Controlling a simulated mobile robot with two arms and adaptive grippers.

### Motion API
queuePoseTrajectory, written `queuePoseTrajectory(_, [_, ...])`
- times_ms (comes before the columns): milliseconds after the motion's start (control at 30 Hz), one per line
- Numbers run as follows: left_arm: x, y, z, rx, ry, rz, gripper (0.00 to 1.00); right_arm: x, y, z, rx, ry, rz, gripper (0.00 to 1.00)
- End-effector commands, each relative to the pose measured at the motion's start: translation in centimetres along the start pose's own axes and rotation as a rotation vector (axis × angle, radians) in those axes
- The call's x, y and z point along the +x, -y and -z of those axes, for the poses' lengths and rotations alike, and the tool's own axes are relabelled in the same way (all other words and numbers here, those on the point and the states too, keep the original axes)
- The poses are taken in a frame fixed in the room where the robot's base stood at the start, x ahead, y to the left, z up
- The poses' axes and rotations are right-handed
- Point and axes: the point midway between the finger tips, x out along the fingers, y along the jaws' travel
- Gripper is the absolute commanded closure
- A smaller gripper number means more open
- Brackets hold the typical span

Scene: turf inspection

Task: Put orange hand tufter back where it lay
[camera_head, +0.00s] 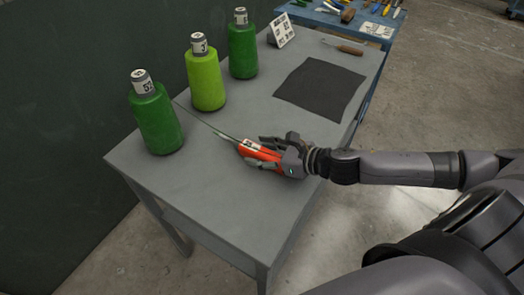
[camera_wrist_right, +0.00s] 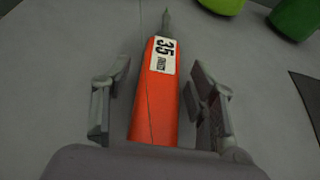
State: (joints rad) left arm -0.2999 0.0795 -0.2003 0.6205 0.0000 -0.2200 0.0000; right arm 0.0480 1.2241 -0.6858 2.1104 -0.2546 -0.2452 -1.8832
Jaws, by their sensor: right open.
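The orange hand tufter (camera_head: 258,151) lies on the grey table (camera_head: 215,195), its thin metal tip pointing to the far left. It has a white label, marked 35 in the right wrist view (camera_wrist_right: 162,55). My right gripper (camera_head: 276,150) is at the tufter's handle end. In the right wrist view my gripper's fingers (camera_wrist_right: 160,100) stand apart on both sides of the orange body, with gaps visible beside it. The rear end of the handle is hidden by my gripper. My left gripper is not in view.
Three green spools (camera_head: 155,115), (camera_head: 205,78), (camera_head: 242,48) stand along the table's left side. A dark square mat (camera_head: 319,88) lies farther back. Beyond it are a wooden-handled tool (camera_head: 348,49) and a sign card (camera_head: 281,30). A blue table with tools (camera_head: 335,18) stands behind.

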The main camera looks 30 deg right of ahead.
Motion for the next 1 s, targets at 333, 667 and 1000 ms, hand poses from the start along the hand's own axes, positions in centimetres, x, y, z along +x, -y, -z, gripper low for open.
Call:
queuePoseTrajectory(333, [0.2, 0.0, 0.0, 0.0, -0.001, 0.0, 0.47, -0.9, 0.1, 0.0, 0.002, -0.002, 0.003, 0.47])
queuePoseTrajectory(667, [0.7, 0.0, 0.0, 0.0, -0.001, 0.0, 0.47, -3.7, -0.1, -0.1, 0.003, -0.003, 0.0, 0.47])
queuePoseTrajectory(1000, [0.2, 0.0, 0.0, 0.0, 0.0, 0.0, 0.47, -5.7, 0.0, -0.1, 0.003, -0.003, 0.001, 0.47])
